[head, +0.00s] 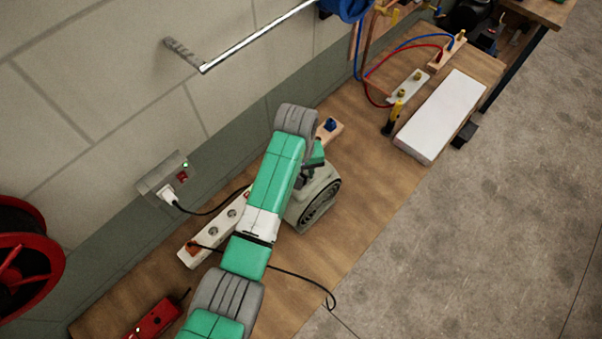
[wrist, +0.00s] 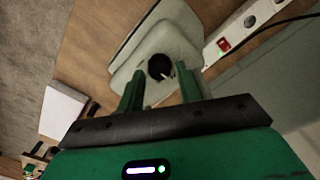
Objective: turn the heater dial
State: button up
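The heater (head: 314,202) is a pale grey box with a round dark coil face, standing on the wooden bench; my arm covers part of it in the head view. In the wrist view the heater (wrist: 190,37) fills the upper middle, and its black round dial (wrist: 159,67) with a white pointer mark faces my gripper (wrist: 158,74). My gripper is open, with one green finger on each side of the dial in the picture. I cannot tell whether the fingers touch it. In the head view my gripper is mostly hidden behind my arm.
A white power strip (head: 212,231) with a cable lies left of the heater. A wall socket (head: 167,187) holds a plug. A red tool (head: 155,318) lies at the bench's near end. A white block (head: 441,116) sits farther right. A metal rail (head: 260,38) juts from the wall.

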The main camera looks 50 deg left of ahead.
notch_tip(320, 180, up, 6)
jog(key=shift+s+r, duration=0.1)
jog(key=shift+r, duration=0.15)
dwell(0.4)
